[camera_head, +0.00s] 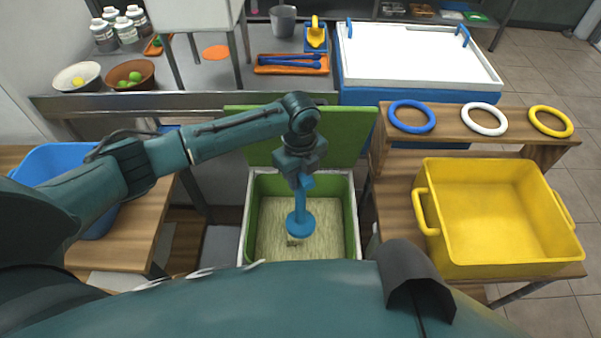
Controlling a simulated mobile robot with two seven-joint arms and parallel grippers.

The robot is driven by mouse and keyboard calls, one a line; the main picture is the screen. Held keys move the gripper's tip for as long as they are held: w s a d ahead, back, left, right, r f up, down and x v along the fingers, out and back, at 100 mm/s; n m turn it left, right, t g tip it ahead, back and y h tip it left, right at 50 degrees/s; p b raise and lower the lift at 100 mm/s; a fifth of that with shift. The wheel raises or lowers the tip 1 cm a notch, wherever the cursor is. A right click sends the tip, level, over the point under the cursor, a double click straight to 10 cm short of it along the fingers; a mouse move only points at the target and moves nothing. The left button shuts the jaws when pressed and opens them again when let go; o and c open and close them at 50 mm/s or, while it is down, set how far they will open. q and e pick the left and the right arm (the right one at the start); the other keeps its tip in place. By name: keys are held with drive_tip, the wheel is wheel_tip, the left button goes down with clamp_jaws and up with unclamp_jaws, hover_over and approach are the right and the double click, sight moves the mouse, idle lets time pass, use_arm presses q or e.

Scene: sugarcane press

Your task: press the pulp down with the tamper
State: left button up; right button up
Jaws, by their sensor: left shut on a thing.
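The blue tamper (300,220) hangs upright, its flat round head low inside the open green and white bin. My left gripper (304,181) is shut on the tamper's handle, above the bin. The bin (352,215) has its green lid (345,143) tipped open at the back. Pale yellowish pulp (268,225) covers the bottom of the bin. I cannot tell whether the tamper head touches the pulp. My right gripper is not in view.
A yellow crate (490,208) stands on the right wooden table, with blue, white and yellow rings (484,119) on the shelf behind. A blue tub (50,160) is on the left table. A white-topped blue cooler (415,58) stands behind the bin.

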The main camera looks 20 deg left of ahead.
sight(301, 189)
use_arm(q)
wheel_tip(301, 189, down, 4)
drive_tip(key=b, duration=0.3)
drive_tip(key=shift+r, duration=0.1)
drive_tip(key=shift+f+b, duration=0.7)
drive_tip(key=shift+b, duration=0.3)
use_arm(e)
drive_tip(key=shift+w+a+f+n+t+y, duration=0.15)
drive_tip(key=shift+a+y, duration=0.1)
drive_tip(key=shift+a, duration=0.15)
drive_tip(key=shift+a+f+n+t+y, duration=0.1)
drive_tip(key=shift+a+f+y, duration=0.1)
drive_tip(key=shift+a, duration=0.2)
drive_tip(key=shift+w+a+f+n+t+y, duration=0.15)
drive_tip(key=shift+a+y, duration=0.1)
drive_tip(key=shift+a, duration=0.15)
